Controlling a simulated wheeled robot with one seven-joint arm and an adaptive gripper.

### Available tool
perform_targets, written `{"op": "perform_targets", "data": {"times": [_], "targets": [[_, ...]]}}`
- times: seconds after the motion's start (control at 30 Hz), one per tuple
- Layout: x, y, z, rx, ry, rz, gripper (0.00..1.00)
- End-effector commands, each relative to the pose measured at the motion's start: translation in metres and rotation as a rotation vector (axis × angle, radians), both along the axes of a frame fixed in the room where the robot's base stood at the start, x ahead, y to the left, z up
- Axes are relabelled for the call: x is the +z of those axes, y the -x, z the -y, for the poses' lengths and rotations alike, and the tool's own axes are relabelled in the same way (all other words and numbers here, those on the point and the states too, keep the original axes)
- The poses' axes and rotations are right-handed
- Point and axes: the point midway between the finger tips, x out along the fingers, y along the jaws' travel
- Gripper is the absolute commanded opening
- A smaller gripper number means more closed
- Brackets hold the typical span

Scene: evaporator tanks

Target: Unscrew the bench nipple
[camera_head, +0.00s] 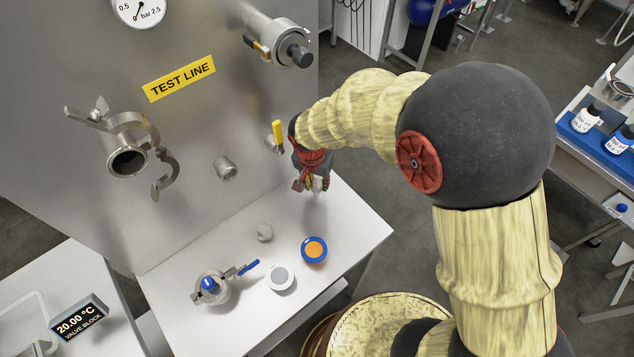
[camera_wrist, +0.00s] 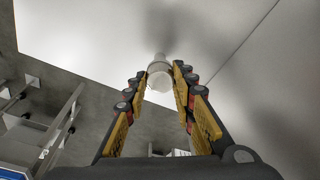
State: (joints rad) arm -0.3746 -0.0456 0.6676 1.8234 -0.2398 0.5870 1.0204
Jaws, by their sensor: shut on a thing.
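My gripper (camera_head: 311,183) is in front of the panel, over the far end of the white bench, with its fingers pointing down. In the wrist view my gripper (camera_wrist: 160,82) is shut on a pale, round metal piece, which I take as the bench nipple (camera_wrist: 159,72). A narrower part of it shows beyond the fingertips, against the pale surface.
On the white bench (camera_head: 357,228) are a grey knob-like piece (camera_head: 264,232), a blue ring with orange centre (camera_head: 314,249), a white disc (camera_head: 281,276) and a blue-handled valve (camera_head: 211,288). The panel (camera_head: 215,115) carries a stub (camera_head: 226,168), a yellow-handled valve (camera_head: 278,134) and an open clamp (camera_head: 128,150).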

Motion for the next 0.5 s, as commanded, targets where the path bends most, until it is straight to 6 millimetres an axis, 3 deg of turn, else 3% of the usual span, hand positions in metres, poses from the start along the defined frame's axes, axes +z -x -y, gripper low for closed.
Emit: {"op": "perform_targets", "data": {"times": [0.2,0.5], "targets": [[0.0021,-0.0002,0.0002,0.176,-0.001,0.002,0.00],[0.0002,-0.0002,-0.0001,0.199,-0.001,0.002,0.00]]}}
